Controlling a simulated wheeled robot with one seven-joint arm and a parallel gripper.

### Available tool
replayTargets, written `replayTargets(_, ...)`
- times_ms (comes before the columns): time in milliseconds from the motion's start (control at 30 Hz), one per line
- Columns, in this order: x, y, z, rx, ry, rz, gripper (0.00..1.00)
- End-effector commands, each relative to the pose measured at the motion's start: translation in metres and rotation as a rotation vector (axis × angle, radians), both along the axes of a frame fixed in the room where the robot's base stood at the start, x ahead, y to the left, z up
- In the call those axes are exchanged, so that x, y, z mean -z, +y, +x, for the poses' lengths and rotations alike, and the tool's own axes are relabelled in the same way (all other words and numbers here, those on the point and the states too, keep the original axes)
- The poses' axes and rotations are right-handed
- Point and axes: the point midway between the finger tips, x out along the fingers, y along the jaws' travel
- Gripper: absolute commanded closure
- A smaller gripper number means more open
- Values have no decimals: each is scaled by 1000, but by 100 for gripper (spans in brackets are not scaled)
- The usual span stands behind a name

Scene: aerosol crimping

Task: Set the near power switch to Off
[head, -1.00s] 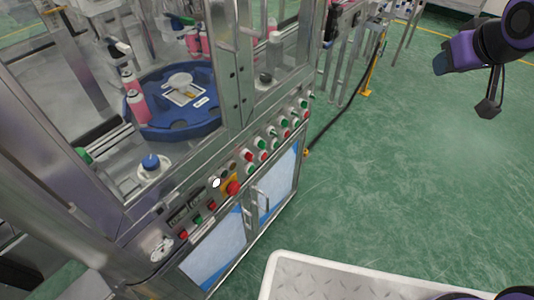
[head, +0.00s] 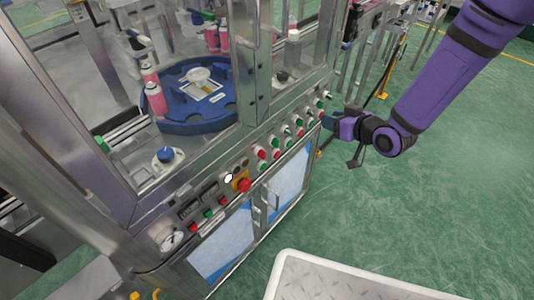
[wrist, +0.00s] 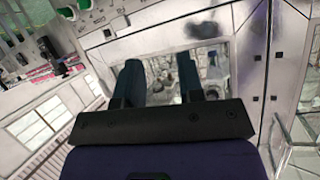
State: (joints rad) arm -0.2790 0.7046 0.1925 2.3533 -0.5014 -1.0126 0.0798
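The machine's control panel (head: 215,195) runs along its front above the cabinet doors. At its lower-left end is a round silver-and-dark fitting (head: 171,240) that looks like the near power switch; its setting is too small to read. My gripper (head: 329,122) is at the far right end of the panel, beside the machine's corner, well away from that fitting. In the wrist view my gripper (wrist: 158,82) has its two dark fingers apart with nothing between them. The near switch cannot be made out in the wrist view.
A red emergency button (head: 244,185) on a yellow plate and several red and green buttons line the panel. Door handles (head: 268,198) stick out below. A blue turntable (head: 190,118) with pink cans sits behind the frame. Green floor lies open at right.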

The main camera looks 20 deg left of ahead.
Motion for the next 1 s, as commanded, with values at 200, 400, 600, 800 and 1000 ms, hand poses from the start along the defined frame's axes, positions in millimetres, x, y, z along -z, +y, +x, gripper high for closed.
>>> replayTargets(200,53,36,-36,-79,34,176,65)
replayTargets(400,91,57,-75,-118,74,349,65)
replayTargets(600,115,66,-106,-129,108,484,65)
replayTargets(800,123,68,-117,-128,120,537,65)
replayTargets(1000,122,85,-110,-130,118,542,65)
